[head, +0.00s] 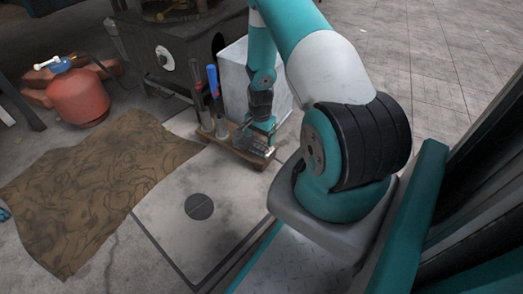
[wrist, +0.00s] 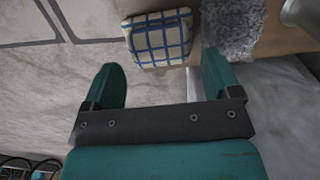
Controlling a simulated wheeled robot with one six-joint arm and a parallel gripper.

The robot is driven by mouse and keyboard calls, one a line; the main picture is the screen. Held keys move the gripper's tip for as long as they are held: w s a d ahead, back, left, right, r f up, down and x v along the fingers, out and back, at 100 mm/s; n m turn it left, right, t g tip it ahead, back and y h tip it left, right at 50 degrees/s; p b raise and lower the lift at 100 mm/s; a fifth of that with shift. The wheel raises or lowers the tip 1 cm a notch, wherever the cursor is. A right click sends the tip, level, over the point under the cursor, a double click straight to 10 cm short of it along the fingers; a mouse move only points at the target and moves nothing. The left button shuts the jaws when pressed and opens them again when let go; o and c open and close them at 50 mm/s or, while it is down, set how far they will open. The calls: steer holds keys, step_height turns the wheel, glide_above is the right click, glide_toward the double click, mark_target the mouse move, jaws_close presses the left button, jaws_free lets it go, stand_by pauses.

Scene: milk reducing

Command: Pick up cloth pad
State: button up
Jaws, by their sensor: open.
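The cloth pad (wrist: 158,38), cream with a blue check, shows at the top centre of the wrist view. In the head view my gripper (head: 264,128) is low over the wooden board (head: 225,146).
A grey, rough-textured piece (wrist: 233,28) lies on the board close to the right finger. A white block (head: 237,80) stands behind. A brown cloth (head: 95,185) and red gas bottle (head: 78,97) are left.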

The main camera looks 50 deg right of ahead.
mark_target(262, 143)
steer(key=f+b, duration=0.4)
steer(key=f, duration=0.1)
steer(key=shift+d+f, duration=0.1)
steer(key=shift+d, duration=0.15)
steer(key=c, duration=0.7)
steer(key=shift+r, duration=0.3)
step_height(262, 143, up, 20)
steer(key=p, duration=1.1)
steer(key=shift+f+p, duration=0.1)
steer(key=shift+p, duration=0.2)
